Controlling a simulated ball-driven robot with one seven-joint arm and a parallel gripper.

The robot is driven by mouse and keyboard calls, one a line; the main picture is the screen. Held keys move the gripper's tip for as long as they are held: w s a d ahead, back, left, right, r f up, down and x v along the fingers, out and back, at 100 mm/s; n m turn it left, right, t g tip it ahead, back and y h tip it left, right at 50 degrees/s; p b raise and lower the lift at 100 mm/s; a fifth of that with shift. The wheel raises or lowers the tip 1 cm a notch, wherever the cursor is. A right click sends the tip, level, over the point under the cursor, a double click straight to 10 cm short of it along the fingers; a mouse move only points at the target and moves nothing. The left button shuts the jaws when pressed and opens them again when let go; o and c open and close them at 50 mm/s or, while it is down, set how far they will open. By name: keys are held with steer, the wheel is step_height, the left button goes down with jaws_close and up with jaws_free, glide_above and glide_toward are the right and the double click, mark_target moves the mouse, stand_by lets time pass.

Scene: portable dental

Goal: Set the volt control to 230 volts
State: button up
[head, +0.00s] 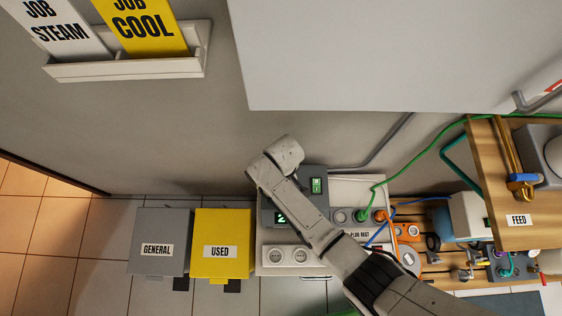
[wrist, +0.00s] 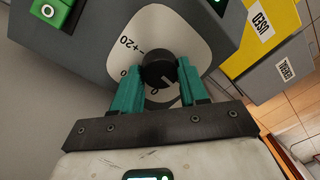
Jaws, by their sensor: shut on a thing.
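The volt control is a round black knob (wrist: 158,70) on a pale dial plate (wrist: 138,45) in the wrist view. The plate bears the marks "-+20" and "0"; other marks are hidden behind my fingers. My gripper (wrist: 159,82) has its teal fingers on either side of the knob, shut on it. A white line shows on the knob's near side. In the head view the grey unit (head: 317,171) stands under my arm, with a lit green display (head: 281,218) partly hidden. The display's figures cannot be read. My arm hides the knob there.
A green switch (wrist: 49,11) sits at the unit's upper left in the wrist view. In the head view a grey GENERAL bin (head: 158,232) and a yellow USED bin (head: 222,232) stand left. Sockets (head: 287,255), cables and a wooden FEED shelf (head: 500,190) lie around and right.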

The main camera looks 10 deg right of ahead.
steer(key=shift+n, duration=0.6)
steer(key=o, duration=1.1)
steer(key=shift+c, duration=0.2)
step_height(320, 180, up, 11)
steer(key=p, duration=0.1)
steer(key=shift+w+d+p, duration=0.2)
steer(key=shift+w+p, duration=0.05)
steer(key=shift+p, duration=0.1)
steer(key=shift+f, duration=0.1)
steer(key=s+d+r+m, duration=0.4)
steer(key=s+d, duration=0.5)
steer(key=d, duration=0.2)
steer(key=s+d+r+m+t, duration=0.1)
steer(key=s+d+r+m, duration=0.4)
steer(key=s+d, duration=0.4)
steer(key=shift+s+d+t+h, duration=0.3)
steer(key=shift+d+h, duration=0.1)
steer(key=shift+d, duration=0.5)
